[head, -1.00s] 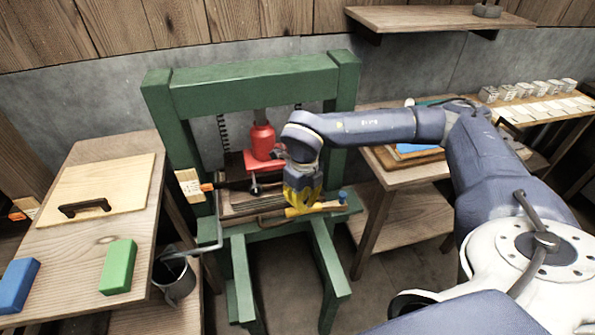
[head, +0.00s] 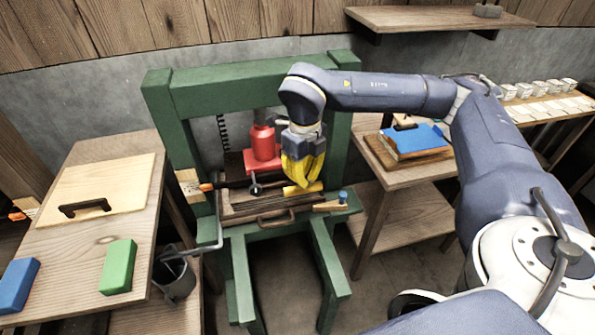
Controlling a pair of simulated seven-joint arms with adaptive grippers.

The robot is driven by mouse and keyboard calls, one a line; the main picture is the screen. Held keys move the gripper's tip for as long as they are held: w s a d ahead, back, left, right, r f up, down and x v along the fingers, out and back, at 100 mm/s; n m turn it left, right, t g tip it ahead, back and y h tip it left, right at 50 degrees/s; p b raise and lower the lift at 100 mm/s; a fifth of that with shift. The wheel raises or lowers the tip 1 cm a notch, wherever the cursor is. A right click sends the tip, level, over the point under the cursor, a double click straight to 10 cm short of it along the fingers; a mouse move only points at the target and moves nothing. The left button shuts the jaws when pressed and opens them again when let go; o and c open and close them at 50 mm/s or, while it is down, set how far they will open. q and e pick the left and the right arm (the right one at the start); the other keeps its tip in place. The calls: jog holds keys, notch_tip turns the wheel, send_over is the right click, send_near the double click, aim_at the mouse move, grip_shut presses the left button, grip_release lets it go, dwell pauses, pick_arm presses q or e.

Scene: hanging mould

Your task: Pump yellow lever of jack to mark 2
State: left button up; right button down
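A red jack (head: 263,143) stands inside the green press frame (head: 255,88). Its yellow lever (head: 303,189) points right, below the yellow fingers of my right gripper (head: 301,183). The fingers are down at the lever and appear shut on it, though the contact is partly hidden by the fingers. A pale board (head: 189,185) is on the left post of the frame, with an orange-tipped pointer (head: 206,187) beside it. Any marks on the board are too small to read. My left gripper is not in view.
A table (head: 125,233) at left holds a board with a dark handle (head: 85,207), a green block (head: 118,267) and a blue block (head: 17,285). A bucket (head: 175,279) is beside it. A blue book (head: 412,138) lies on the right table. A tan handle (head: 328,206) is near the lever.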

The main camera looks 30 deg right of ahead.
jog(key=shift+r, duration=3)
